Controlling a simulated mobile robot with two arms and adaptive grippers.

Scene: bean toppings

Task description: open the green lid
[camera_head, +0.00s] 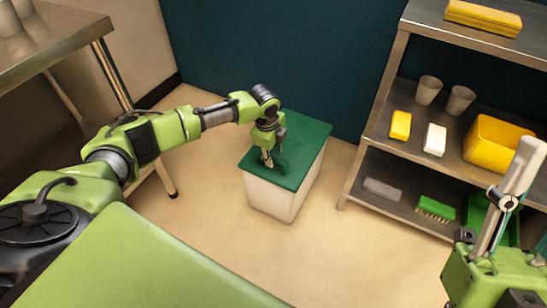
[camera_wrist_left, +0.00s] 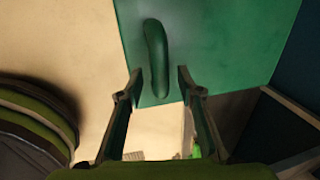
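The green lid (camera_head: 306,140) lies flat and closed on a white bin (camera_head: 270,197) on the floor. A dark green curved handle (camera_wrist_left: 157,58) stands on the lid near one edge. My left gripper (camera_head: 267,160) points down over that edge of the lid, close to the handle. In the left wrist view the two fingers of my left gripper (camera_wrist_left: 159,74) are apart, with the handle just beyond the tips, roughly between them. Contact with the handle cannot be told. My right gripper (camera_head: 498,215) is at the lower right, far from the bin; its opening is unclear.
A metal shelf (camera_head: 382,165) stands right of the bin, holding cups (camera_head: 429,90), a yellow bin (camera_head: 496,141), sponges and a green brush (camera_head: 436,208). A metal table (camera_head: 60,38) stands at upper left. A dark teal wall (camera_head: 270,45) is behind. Floor in front is clear.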

